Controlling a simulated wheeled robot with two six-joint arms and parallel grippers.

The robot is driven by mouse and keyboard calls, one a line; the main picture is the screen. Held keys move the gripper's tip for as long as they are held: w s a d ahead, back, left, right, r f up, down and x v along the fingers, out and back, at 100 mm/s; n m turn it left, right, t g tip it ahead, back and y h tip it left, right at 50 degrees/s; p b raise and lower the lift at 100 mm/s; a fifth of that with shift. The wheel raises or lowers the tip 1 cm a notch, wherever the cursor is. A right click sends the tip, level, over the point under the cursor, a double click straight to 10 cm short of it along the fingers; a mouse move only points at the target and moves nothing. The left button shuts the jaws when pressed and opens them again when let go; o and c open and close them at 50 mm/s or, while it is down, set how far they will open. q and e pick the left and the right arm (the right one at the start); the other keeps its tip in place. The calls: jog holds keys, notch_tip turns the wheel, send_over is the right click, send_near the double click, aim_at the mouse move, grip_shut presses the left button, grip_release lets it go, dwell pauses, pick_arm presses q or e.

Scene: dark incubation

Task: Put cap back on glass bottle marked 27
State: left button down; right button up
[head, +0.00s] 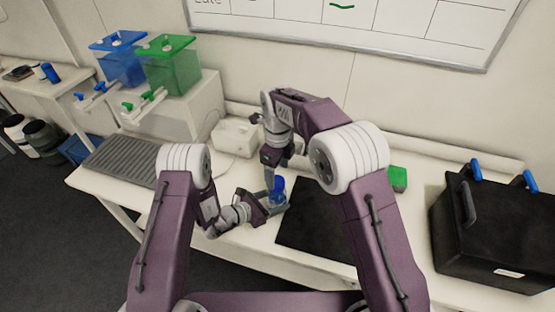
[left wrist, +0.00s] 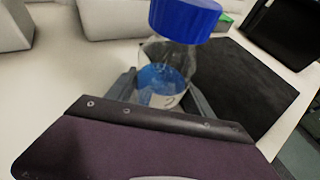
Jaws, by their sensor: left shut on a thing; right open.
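A glass bottle with blue liquid (left wrist: 160,80) stands between the fingers of my left gripper (head: 270,197), which is shut on it. Its white label shows part of a marking that looks like a 2; the rest is hidden. A blue cap (left wrist: 185,18) sits at the top of the bottle's neck; I cannot tell whether it is screwed down. The cap (head: 280,183) also shows in the head view, with the bottle (head: 277,197) beneath it. My right gripper (head: 276,160) is open, pointing down just above and behind the cap, apart from it.
A black mat (head: 318,225) lies right of the bottle on the white table. A grey ridged tray (head: 120,158), a small white device (head: 235,135) and blue and green tanks (head: 170,68) are left and behind. A green block (head: 397,179) lies behind the mat.

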notch_tip(320, 180, up, 8)
jog(key=shift+r, duration=0.15)
pick_arm(q)
jog(key=shift+c, duration=1.5)
grip_release()
jog(key=b+v, duration=0.1)
jog(key=v, duration=0.7)
jog(key=shift+s+a+r, duration=0.3)
jog(key=shift+a, duration=0.05)
pick_arm(e)
jog(key=shift+f, duration=0.45)
